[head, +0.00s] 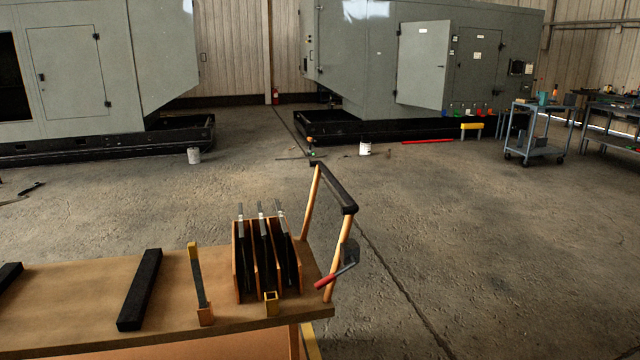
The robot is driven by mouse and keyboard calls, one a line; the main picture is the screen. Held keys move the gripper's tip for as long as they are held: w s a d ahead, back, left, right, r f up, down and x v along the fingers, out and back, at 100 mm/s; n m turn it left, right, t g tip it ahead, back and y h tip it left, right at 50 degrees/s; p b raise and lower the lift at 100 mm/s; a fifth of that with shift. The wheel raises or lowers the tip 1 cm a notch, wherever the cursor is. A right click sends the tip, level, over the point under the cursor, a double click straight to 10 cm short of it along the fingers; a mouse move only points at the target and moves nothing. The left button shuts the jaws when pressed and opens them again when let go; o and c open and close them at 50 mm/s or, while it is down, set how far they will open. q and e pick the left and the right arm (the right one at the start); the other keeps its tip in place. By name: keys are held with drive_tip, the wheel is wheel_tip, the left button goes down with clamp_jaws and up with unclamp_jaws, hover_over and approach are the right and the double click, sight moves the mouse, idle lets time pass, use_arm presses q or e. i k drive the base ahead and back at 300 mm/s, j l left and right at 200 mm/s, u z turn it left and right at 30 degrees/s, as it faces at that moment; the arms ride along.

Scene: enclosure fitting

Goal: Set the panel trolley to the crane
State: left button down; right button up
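The panel trolley (220,255) stands at the lower left in the head view. It has a wooden deck and a push handle (333,188) with a black bar on two orange-brown posts at its right end. Several dark panels with pale upper edges (262,240) stand upright in a wooden rack (238,285) on the deck. A grey part with a red grip (326,283) is at the handle's near post. The deck's left end is cut off by the frame. I see no crane that I can identify. Neither gripper is in view.
Grey enclosures on black bases stand at the back left (65,70) and back right (385,45). A tool cart (535,150) stands right. Floor right of the trolley is clear.

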sight(145, 306)
drive_tip(key=i+l+u, duration=0.1)
drive_tip(key=i+u, duration=0.15)
drive_tip(key=i, duration=0.3)
drive_tip(key=i+l+u, duration=0.2)
drive_tip(key=i, duration=0.35)
drive_tip(key=i+l+u, duration=0.25)
drive_tip(key=i, duration=0.3)
drive_tip(key=i+l+u, duration=0.2)
drive_tip(key=i+l, duration=0.15)
drive_tip(key=i, duration=0.15)
